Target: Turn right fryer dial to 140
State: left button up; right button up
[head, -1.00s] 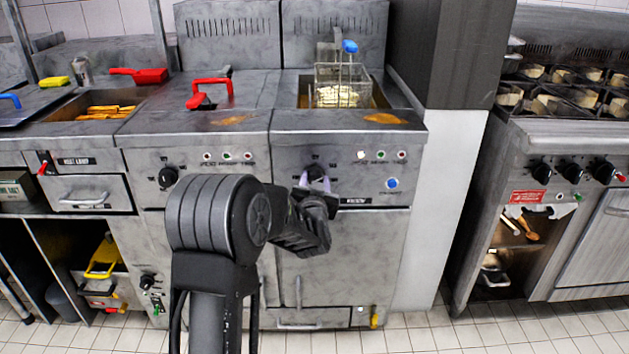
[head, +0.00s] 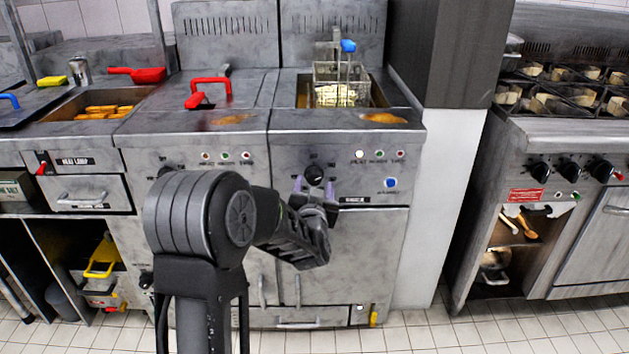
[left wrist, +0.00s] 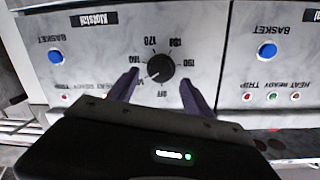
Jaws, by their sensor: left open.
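The right fryer dial (head: 314,175) is a black round knob on the right fryer's front panel, and it also shows in the left wrist view (left wrist: 160,68), where the panel appears upside down. Its pale pointer mark faces lower left there, between the OFF mark and the 160 mark; a label in that area is partly hidden by a finger. My left gripper (head: 315,190) is open. Its two purple fingers (left wrist: 161,89) stand apart, one on each side of the dial and slightly toward me, with visible gaps to the knob. My right gripper is in neither view.
A basket with food (head: 340,90) hangs in the right fryer's well. A blue button (head: 391,183) sits right of the dial. A stove (head: 565,150) stands at the right beyond a white side panel.

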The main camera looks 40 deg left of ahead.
pick_arm(q)
jog(key=v, duration=0.4)
dwell(0.5)
jog(key=s+d+f+g+h, duration=0.3)
jog(key=d+f+h, duration=0.2)
jog(key=d+f, duration=0.65)
jog(key=s+d+f+g+h, duration=0.2)
jog(key=s+d+f+h, duration=0.15)
jog(key=d+f, duration=0.8)
jog(key=s+d+f+m+g+h, duration=0.1)
jog(key=s+d+f+g+h, duration=0.15)
jog(key=s+d+f, duration=0.45)
jog(key=s+d+f+g+h, duration=0.1)
jog(key=s+d+f+g, duration=0.25)
jog(key=s, duration=0.65)
jog(key=s+d+f+m+g+h, duration=0.1)
jog(key=s+d+f+g+h, duration=0.2)
jog(key=s+f, duration=0.4)
notch_tip(320, 180, up, 20)
jog(key=d+y+p, duration=0.1)
jog(key=p, duration=1.8)
jog(key=shift+r+t, duration=0.15)
jog(key=shift+t, duration=0.25)
